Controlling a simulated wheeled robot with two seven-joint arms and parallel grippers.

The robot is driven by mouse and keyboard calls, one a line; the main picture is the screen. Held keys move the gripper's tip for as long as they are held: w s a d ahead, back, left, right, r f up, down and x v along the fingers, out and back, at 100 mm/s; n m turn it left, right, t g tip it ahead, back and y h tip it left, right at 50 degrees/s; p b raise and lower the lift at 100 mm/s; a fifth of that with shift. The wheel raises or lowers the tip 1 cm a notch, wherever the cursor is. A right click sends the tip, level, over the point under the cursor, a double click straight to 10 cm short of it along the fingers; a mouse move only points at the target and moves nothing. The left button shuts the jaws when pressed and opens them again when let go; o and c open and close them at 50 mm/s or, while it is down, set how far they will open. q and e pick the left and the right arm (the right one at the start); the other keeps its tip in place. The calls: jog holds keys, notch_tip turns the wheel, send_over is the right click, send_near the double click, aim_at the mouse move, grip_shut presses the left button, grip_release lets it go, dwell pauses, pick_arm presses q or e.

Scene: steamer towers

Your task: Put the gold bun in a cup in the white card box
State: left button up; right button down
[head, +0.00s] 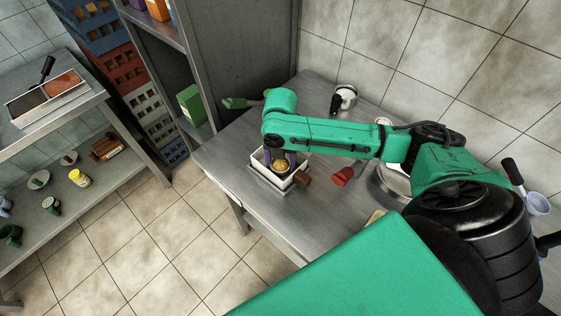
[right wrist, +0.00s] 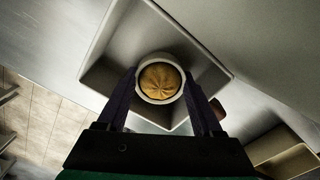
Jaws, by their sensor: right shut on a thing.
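The gold bun (head: 280,164) sits in a small pale cup, whose round rim (right wrist: 142,90) shows around the bun (right wrist: 160,80) in the right wrist view. The white card box (head: 258,171) stands open on the steel table; its walls (right wrist: 98,70) surround the cup in the right wrist view. My right gripper (right wrist: 160,92) is shut on the cup, one dark finger on each side. It points down into the box opening. I cannot tell whether the cup touches the box floor. My left gripper is not in view.
A brown object (head: 303,179) lies against the box's right side. A red object (head: 343,176) lies farther right on the steel table (head: 235,150). A white and black pot (head: 344,97) stands at the back. A second box (right wrist: 268,148) shows lower right in the wrist view.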

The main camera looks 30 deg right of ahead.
aim_at(281, 161)
jog(key=shift+f, duration=0.35)
grip_release()
jog(key=shift+c, duration=1)
jog(key=shift+r, duration=0.1)
notch_tip(281, 161, up, 14)
jog(key=shift+r+b, duration=0.25)
jog(key=shift+b, duration=0.15)
